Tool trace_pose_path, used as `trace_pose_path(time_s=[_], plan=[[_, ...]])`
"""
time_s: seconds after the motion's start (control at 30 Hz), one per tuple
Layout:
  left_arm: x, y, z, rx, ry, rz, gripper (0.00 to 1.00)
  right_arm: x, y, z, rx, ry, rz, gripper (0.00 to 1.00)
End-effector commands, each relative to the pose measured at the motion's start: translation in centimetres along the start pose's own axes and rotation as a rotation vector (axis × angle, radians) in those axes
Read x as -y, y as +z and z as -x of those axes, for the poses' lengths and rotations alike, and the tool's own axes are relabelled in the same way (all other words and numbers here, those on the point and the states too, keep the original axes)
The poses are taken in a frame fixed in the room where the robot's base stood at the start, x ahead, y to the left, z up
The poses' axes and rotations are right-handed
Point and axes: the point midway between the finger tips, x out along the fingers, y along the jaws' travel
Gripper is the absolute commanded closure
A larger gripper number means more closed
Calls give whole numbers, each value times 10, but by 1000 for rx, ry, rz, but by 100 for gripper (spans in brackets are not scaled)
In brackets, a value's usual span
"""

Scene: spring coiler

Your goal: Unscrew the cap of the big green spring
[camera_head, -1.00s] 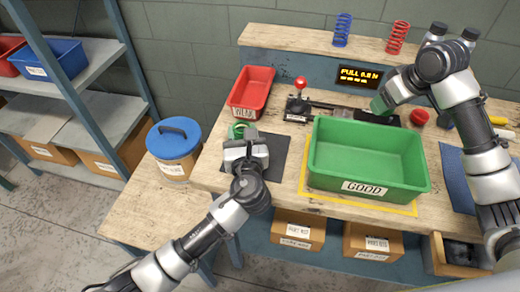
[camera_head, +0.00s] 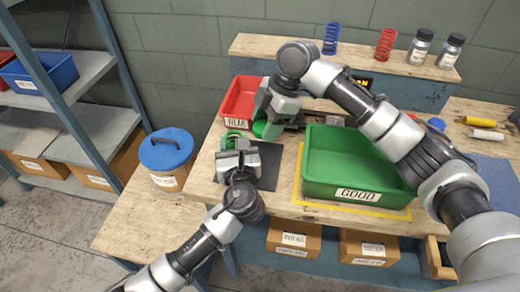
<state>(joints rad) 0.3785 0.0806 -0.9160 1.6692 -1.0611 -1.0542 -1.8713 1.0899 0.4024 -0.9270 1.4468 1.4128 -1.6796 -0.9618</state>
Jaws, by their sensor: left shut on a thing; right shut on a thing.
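My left gripper (camera_head: 237,147) is shut over the dark mat (camera_head: 268,160). It holds a ring-shaped green thing (camera_head: 233,135), which may be the green spring; its lower part is hidden by the gripper. My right gripper (camera_head: 268,122) is shut on another green thing (camera_head: 262,130), just right of and slightly above the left gripper in the picture. Whether this piece is the cap or part of a spring I cannot tell. The two green things look close together but apart.
The green GOOD bin (camera_head: 357,194) stands right of the grippers, under my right arm. A red bin (camera_head: 240,96) is behind them. A blue-lidded bucket (camera_head: 166,149) stands left. Blue (camera_head: 331,38) and red (camera_head: 386,44) springs stand on the back shelf.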

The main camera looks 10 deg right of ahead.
Motion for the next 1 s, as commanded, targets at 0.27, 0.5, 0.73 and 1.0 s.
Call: trace_pose_path(time_s=[0.27,0.5,0.73,1.0], plan=[[1,0,0,-1,-2,0,100,0,15,-32,0,-1,-4,74],[1,0,0,-1,-2,0,100,0,30,-65,0,-1,-5,74],[1,0,0,-1,-2,1,100,0,31,-67,0,1,-3,74],[1,0,0,-1,-2,1,100,0,32,-69,0,1,-4,28]])
